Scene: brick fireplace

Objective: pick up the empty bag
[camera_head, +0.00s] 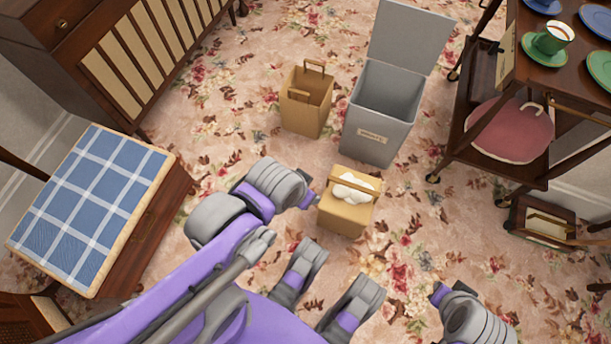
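A tan paper bag (305,118) with two brown handles stands upright on the floor, left of a grey bin. Its visible inside looks empty, though its bottom is hidden. A second tan bag (345,217) with a brown handle and white contents (353,187) stands nearer to me. My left gripper (312,199) is at the left side of this second bag; I cannot tell whether it touches it or whether its fingers are open. My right gripper (438,291) is low at the right, over the carpet and apart from both bags; its finger state is unclear.
The labelled grey bin (372,136) stands with its lid (410,35) raised. A wooden cart (500,125) with dishes is at right. A slatted cabinet (140,55) and a blue checked cushioned seat (85,205) are at left. Flowered carpet (225,125) is clear left of the empty bag.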

